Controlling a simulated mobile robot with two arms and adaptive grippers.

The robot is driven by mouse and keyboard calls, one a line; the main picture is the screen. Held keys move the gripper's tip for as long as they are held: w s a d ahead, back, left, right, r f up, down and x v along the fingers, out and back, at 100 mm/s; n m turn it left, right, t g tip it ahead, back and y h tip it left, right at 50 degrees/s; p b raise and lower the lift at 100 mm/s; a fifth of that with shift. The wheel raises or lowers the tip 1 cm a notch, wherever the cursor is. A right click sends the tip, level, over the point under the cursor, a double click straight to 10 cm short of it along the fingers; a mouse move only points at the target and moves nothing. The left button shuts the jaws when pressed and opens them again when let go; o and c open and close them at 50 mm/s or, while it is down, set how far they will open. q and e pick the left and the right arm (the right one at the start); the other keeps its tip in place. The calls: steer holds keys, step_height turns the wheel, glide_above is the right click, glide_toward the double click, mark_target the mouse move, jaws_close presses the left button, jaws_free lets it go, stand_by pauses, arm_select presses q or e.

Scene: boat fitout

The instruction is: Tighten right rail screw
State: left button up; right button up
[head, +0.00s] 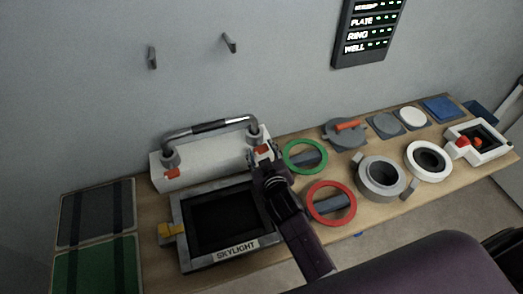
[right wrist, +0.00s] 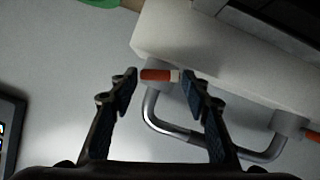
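The rail (head: 208,128) is a grey bar with a dark middle, standing on a white block (head: 205,167); it also shows in the right wrist view (right wrist: 165,128). The right rail screw (head: 262,149) is red-orange, at the bar's right foot, partly hidden by my gripper. The left screw (head: 172,174) is at the other foot. My right gripper (head: 264,157) is at the right foot. In the right wrist view my fingers (right wrist: 161,80) are apart, with the right screw (right wrist: 156,75) showing between the tips; contact cannot be made out. My left gripper is not in view.
A skylight frame (head: 184,232) with a yellow latch lies in front of the block. Green (head: 287,160) and red (head: 313,206) rings stand right of my arm. Grey and white round fittings cover the right side. A lit panel (head: 363,32) hangs on the wall.

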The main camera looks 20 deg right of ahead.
steer(key=c, duration=0.8)
steer(key=shift+d+r+m+y+p, duration=0.15)
steer(key=shift+m+y+p, duration=0.35)
steer(key=shift+p, duration=0.5)
steer(key=shift+m+p, duration=0.45)
steer(key=shift+m, duration=0.15)
steer(key=o, duration=1.2)
steer(key=shift+c, duration=0.2)
steer(key=v, duration=1.2)
steer(key=shift+d, duration=0.2)
